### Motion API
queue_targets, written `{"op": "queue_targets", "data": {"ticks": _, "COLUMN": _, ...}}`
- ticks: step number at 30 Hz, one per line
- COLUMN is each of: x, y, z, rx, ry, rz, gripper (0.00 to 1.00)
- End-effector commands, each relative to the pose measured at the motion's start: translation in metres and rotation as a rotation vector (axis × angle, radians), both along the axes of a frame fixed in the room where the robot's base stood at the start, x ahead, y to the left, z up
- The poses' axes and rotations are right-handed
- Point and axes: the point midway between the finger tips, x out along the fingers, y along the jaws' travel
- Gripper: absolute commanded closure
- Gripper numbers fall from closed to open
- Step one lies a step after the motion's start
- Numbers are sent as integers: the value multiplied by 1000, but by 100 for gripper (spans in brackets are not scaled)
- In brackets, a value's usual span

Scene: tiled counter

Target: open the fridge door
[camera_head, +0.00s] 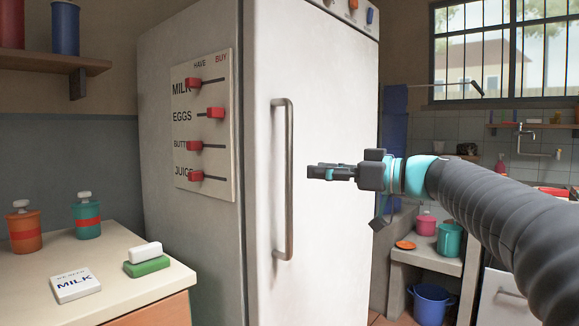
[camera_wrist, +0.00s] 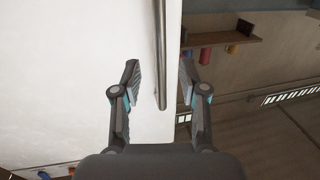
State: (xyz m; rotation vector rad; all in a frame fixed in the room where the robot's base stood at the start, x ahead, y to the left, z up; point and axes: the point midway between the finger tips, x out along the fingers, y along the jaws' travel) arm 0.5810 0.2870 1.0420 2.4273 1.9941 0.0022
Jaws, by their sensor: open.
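The white fridge (camera_head: 330,200) stands in the middle of the head view with its door closed. A long vertical metal handle (camera_head: 289,180) runs along the left side of the door. My gripper (camera_head: 312,172) is to the right of the handle in the head view, at about its mid height, pointing left. In the wrist view my gripper (camera_wrist: 158,75) has its two fingers apart, and the handle (camera_wrist: 160,60) shows between and beyond them. The gap between the fingers is empty. I cannot tell the exact distance from fingertips to handle.
A slider board (camera_head: 216,140) is on the fridge's side. A blue bucket (camera_head: 432,303) stands right.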

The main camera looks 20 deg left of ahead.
Motion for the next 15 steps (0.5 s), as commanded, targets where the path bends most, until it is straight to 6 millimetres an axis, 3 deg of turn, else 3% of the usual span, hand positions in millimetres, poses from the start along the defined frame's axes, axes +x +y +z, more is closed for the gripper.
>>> {"op": "queue_targets", "data": {"ticks": 7, "x": 9, "y": 46, "z": 1, "rx": -1, "ry": 1, "rz": 2, "gripper": 57}}
{"op": "queue_targets", "data": {"ticks": 15, "x": 15, "y": 75, "z": 0, "rx": -2, "ry": 1, "rz": 0, "gripper": 57}}
